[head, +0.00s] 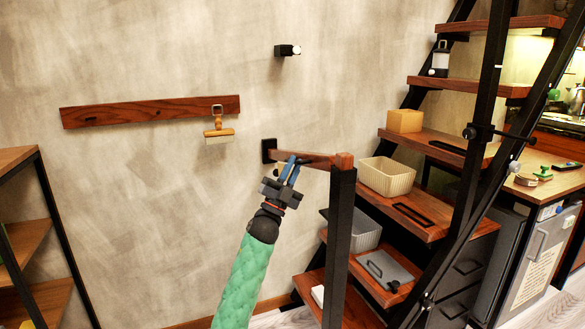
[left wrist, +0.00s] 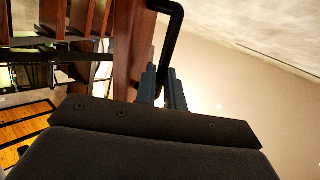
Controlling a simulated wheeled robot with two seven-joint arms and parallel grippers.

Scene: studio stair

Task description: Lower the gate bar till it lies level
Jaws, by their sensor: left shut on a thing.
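The gate bar (head: 318,160) is a reddish-brown wooden bar. It runs from a black bracket (head: 268,150) on the wall to the top of a dark post (head: 340,230), and looks about level. Whether its end rests fully on the post is hard to tell. My left gripper (head: 289,171) is at the bar's near side, its blue fingers pointing up. In the left wrist view the fingers (left wrist: 164,88) are shut on a black bent handle (left wrist: 176,30), beside the brown wood of the bar (left wrist: 130,50). My right gripper is not in view.
Open stairs (head: 480,88) with a cream basket (head: 388,178), a grey basket (head: 362,236) and a yellow box (head: 404,121) stand to the right. A wall rail (head: 150,112) with a hanging brush (head: 218,134) is at the left. A shelf (head: 20,160) stands far left.

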